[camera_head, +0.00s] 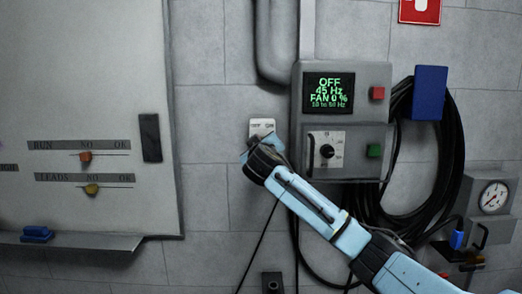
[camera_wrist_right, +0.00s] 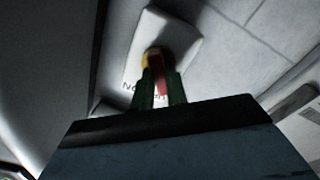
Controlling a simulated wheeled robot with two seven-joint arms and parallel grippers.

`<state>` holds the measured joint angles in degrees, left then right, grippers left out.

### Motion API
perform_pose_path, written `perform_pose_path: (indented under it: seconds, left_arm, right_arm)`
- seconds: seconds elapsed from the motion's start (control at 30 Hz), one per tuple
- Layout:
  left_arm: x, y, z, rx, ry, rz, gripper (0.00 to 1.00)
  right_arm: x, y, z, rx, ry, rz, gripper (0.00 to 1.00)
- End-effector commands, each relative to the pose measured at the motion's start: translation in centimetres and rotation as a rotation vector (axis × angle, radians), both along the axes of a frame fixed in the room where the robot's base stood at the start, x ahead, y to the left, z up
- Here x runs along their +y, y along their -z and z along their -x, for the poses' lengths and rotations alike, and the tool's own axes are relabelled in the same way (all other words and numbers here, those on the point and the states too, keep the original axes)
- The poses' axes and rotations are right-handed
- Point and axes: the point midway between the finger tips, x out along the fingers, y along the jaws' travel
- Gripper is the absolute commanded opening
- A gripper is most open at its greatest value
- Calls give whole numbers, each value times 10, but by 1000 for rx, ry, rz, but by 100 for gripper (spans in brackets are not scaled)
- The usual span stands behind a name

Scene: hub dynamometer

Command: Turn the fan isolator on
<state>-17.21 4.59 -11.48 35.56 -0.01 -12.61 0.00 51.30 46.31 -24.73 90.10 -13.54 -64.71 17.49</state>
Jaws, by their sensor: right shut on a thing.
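The fan isolator appears to be the small pale plate (camera_head: 262,125) on the wall, left of the grey control box. Small lettering shows on its top edge, too small to read surely. My right gripper (camera_head: 250,148) is in front of its lower part and hides its handle there. In the right wrist view the white plate (camera_wrist_right: 192,45) has a red handle (camera_wrist_right: 158,72) with a yellow part behind it. My right gripper's dark fingers (camera_wrist_right: 160,90) are shut on the red handle. Lettering beside it is partly covered. My left gripper is not in view.
The control box's screen (camera_head: 329,93) reads OFF, 45 Hz, FAN 0 %. A coiled black cable (camera_head: 452,150) hangs right; a whiteboard (camera_head: 90,90) stands left.

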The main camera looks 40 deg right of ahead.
Motion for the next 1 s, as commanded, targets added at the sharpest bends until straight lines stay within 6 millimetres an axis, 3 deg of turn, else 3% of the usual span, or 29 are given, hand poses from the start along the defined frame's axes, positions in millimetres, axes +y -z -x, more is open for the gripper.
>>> perform_pose_path:
  seconds: [0.4, 1.0]
  left_arm:
    - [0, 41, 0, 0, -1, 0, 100]
    - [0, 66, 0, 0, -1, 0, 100]
  right_arm:
    - [-1, 3, 1, -244, -1, -294, 0]
    - [-4, 1, 3, -609, 0, -731, 0]
